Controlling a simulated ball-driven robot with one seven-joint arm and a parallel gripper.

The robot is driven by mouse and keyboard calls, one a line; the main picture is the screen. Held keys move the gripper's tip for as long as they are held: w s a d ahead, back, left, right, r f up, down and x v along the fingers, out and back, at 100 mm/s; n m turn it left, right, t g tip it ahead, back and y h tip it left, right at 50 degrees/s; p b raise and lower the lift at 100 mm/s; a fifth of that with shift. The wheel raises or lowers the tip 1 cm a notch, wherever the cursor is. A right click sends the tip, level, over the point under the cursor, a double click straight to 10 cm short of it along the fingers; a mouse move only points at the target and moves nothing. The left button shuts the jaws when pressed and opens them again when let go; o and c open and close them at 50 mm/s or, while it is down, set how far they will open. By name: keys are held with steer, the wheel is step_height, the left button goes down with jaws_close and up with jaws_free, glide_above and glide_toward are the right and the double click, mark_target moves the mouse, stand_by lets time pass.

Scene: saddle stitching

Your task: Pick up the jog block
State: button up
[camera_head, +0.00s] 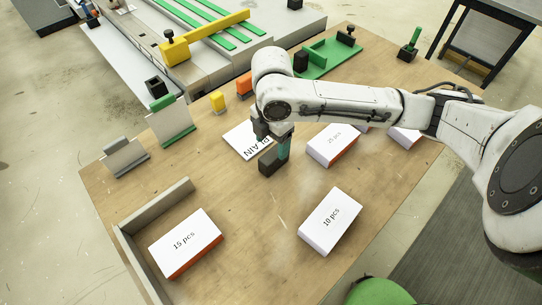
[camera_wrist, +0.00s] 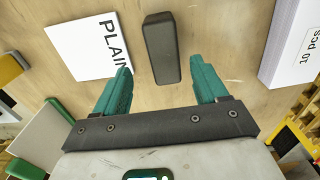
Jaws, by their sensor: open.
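The jog block (camera_wrist: 161,50) is a dark grey, oblong block on the wooden table. In the wrist view it lies between and just beyond my two green fingertips, with bare table showing on both sides of it. In the head view the dark block (camera_head: 270,163) stands under my arm, partly hidden by the gripper. My gripper (camera_wrist: 161,85) is open and empty, its fingers spread wider than the block. The gripper also shows in the head view (camera_head: 284,148), close beside the block; the exact gap is hard to tell there.
A white card marked PLAIN (camera_head: 247,141) lies just behind the block. White stacks marked 10 pcs (camera_head: 330,222) and 15 pcs (camera_head: 186,244) lie at the front, the latter beside a grey L-shaped fence (camera_head: 150,213). Another stack (camera_head: 333,146) is to the right. Bare table lies in front.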

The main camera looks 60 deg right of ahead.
mark_target(274, 153)
steer(key=shift+f, duration=0.75)
steer(key=shift+s+f+p, duration=0.15)
steer(key=shift+f+p, duration=0.15)
steer(key=shift+f, duration=1.05)
steer(key=shift+s+f+p, duration=0.15)
steer(key=shift+f+p, duration=0.15)
steer(key=shift+f, duration=1)
steer(key=shift+c, duration=0.2)
steer(key=c, duration=1.2)
steer(key=shift+o, duration=0.2)
steer(key=shift+r, duration=0.1)
